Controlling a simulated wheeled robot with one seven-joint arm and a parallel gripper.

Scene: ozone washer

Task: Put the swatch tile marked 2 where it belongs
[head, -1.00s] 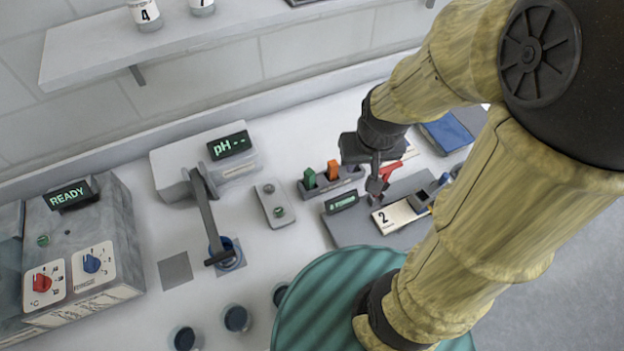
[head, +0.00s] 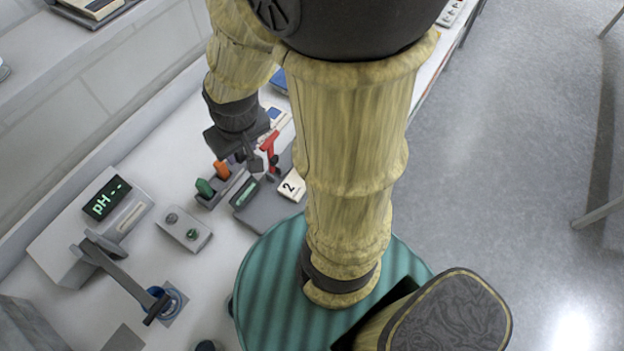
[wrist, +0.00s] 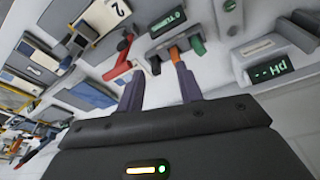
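The swatch tile marked 2 (head: 292,186) is a cream tile with a black 2. It lies on a flat grey device with a small green display (head: 244,193), partly hidden behind my arm. In the wrist view the tile (wrist: 108,14) shows at the top left, beyond my fingers.
A rack with green and orange pieces (head: 221,171) and a red piece (head: 268,146) are close to my gripper. The pH meter (head: 105,200) and a two-button box (head: 185,229) stand left. A blue tray (wrist: 88,96) shows in the wrist view.

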